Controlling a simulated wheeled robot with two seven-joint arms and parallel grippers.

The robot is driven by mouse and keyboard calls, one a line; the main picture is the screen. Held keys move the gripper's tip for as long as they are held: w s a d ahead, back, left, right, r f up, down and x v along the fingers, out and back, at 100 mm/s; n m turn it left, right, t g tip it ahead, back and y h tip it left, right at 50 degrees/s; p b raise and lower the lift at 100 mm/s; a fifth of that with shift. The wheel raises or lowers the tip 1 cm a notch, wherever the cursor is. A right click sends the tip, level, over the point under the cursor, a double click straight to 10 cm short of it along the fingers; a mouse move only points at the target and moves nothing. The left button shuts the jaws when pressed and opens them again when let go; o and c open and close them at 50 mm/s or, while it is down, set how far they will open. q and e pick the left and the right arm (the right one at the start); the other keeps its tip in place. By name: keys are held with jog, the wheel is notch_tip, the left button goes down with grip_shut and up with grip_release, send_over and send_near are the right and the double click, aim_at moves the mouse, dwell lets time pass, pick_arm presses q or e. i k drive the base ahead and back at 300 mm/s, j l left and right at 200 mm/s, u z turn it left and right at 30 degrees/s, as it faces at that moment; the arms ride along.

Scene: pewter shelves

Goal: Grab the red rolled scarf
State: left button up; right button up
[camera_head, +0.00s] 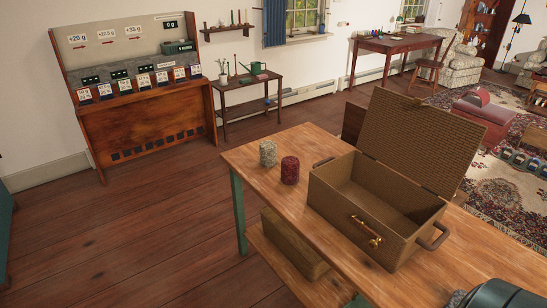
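A dark red, speckled upright roll, which looks like the red rolled scarf (290,171), stands on the wooden table (262,183) near its left end. A similar grey roll (268,153) stands just behind it to the left. An open, empty-looking wicker basket (337,203) stands on the table to the right of the red roll, apart from it, with its lid tilted back. Neither of my grippers is in view.
A rounded dark object (500,293) shows at the bottom right; I cannot tell what it is. A box (292,243) sits on the table's lower shelf. A wooden counter stand (150,120) and a side table (247,95) stand behind. The floor to the left is clear.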

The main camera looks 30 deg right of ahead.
aim_at(289, 165)
jog(key=i, duration=3.3)
jog(key=z, duration=4)
